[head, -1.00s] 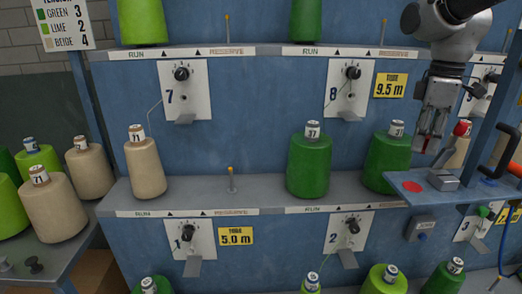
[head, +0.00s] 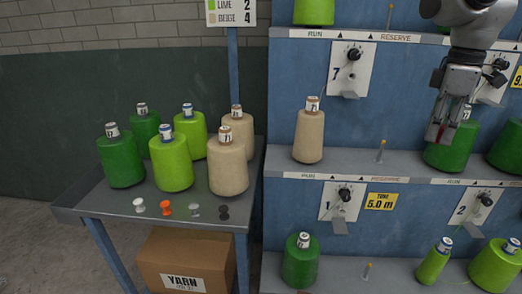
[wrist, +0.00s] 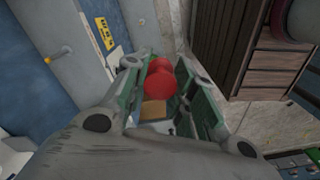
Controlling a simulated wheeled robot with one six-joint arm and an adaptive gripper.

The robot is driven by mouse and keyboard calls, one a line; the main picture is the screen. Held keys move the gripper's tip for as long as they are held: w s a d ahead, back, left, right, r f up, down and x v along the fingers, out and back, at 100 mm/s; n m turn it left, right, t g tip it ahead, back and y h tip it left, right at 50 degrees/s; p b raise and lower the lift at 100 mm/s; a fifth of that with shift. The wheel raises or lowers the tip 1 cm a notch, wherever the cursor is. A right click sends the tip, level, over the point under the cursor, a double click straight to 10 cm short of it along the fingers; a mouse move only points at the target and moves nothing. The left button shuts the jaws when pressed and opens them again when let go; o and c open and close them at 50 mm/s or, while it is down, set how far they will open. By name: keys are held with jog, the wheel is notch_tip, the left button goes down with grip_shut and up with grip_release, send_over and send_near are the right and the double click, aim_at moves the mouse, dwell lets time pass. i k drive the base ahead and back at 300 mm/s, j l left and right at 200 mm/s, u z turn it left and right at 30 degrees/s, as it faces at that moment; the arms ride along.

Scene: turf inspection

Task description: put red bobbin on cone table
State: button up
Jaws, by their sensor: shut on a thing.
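My gripper (head: 437,134) is at the right of the head view, in front of the rack's upper shelf. It is shut on the red bobbin (wrist: 159,82), which sits between the fingers in the wrist view. The cone table (head: 105,212) stands at the left, well apart from my gripper. Several green, lime and beige cones stand on its back part. White, orange, grey and black bobbins stand in a row along its front.
The blue rack (head: 420,105) fills the right side. A blue post (head: 233,75) rises behind the table. A yarn box (head: 188,250) is below the tabletop.

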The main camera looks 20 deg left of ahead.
aim_at(92, 204)
jog(key=i+j+u, duration=0.1)
jog(key=j+u, duration=0.3)
jog(key=j, duration=3.75)
